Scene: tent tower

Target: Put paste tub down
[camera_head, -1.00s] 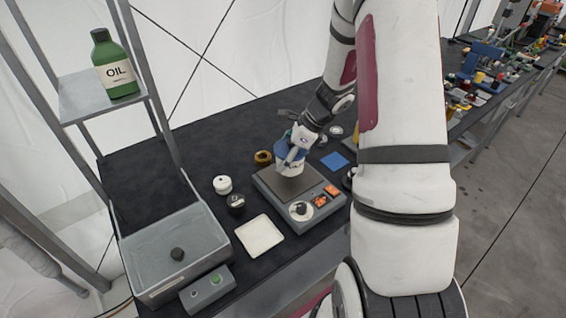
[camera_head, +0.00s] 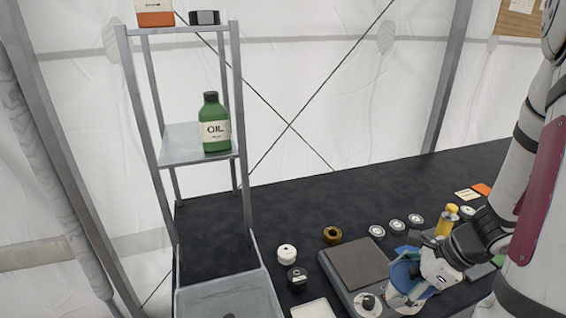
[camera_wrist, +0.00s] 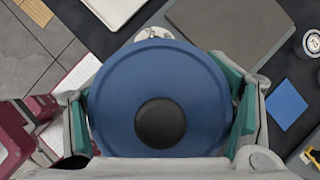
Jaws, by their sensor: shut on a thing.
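The paste tub, with a blue lid (camera_wrist: 125,85) and black centre knob, fills the middle of the wrist view. My gripper (camera_wrist: 160,115) is shut on it, with teal pads pressing its left and right sides. In the head view the tub's blue top (camera_head: 402,272) and pale body show at the lower right, in my gripper (camera_head: 412,284). The tub is by the right front of the grey scale (camera_head: 335,272), overlapping its edge in the picture. I cannot tell how high it is held.
White (camera_head: 287,254) and black (camera_head: 297,278) small tubs and a brown ring (camera_head: 332,235) lie left of and behind the scale. Several round tins (camera_head: 397,226) and a yellow bottle (camera_head: 446,224) stand behind my gripper. A shelf rack with a green oil bottle (camera_head: 215,125) stands left.

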